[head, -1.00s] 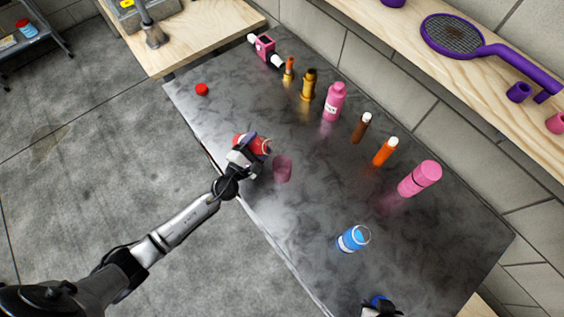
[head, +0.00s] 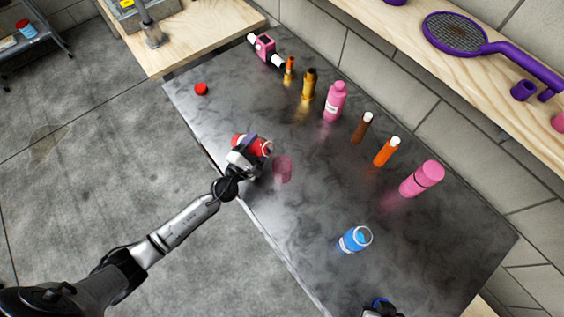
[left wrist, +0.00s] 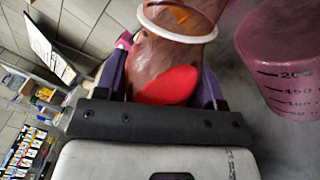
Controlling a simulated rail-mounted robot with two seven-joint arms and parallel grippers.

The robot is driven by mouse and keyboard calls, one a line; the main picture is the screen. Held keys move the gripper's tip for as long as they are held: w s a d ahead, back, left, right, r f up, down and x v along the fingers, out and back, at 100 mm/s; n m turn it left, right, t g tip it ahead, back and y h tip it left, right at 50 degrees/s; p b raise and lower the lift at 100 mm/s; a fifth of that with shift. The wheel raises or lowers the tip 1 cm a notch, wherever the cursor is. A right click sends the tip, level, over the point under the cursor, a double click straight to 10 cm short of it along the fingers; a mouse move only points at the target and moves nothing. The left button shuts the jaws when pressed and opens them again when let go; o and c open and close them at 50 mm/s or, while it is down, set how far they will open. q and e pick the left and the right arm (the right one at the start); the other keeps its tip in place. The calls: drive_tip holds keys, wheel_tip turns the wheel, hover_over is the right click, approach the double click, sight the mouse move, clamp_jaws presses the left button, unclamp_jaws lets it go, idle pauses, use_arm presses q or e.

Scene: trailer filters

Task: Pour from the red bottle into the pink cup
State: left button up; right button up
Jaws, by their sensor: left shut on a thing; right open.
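The red bottle (head: 264,148) is held in my left gripper (head: 254,149), tilted well over, above the table's near edge. In the left wrist view the red bottle (left wrist: 165,83) is see-through with red contents and a white ring near its end. The pink cup (head: 283,169) stands upright on the table just right of the bottle. In the left wrist view the pink cup (left wrist: 290,55) shows measuring marks. I cannot tell whether liquid is flowing. A red cap (head: 201,89) lies on the table at the left. My right gripper (head: 380,306) is open and partly cut off at the bottom edge.
A pink bottle (head: 334,102), an orange bottle (head: 386,152), a tall pink bottle (head: 422,179) and several smaller items line the back of the dark table (head: 310,225). The middle of the table is mostly clear.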

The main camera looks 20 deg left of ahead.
use_arm(q)
drive_tip(key=shift+r, duration=0.1)
use_arm(e)
drive_tip(key=shift+r, duration=0.1)
drive_tip(key=shift+a, duration=0.15)
drive_tip(key=shift+r, duration=0.1)
use_arm(q)
drive_tip(key=shift+a+r+m, duration=0.1)
drive_tip(key=shift+r+m, duration=0.05)
drive_tip(key=shift+m, duration=0.15)
use_arm(e)
drive_tip(key=shift+d+r, duration=0.1)
drive_tip(key=shift+d, duration=0.1)
use_arm(q)
drive_tip(key=shift+p, duration=0.3)
drive_tip(key=shift+r+m, duration=0.1)
drive_tip(key=shift+m, duration=0.2)
drive_tip(key=shift+a+r+m, duration=0.1)
drive_tip(key=shift+r+m, duration=0.05)
drive_tip(key=shift+m, duration=0.15)
use_arm(e)
drive_tip(key=shift+a+r, duration=0.2)
drive_tip(key=shift+a, duration=0.05)
drive_tip(key=shift+d, duration=0.2)
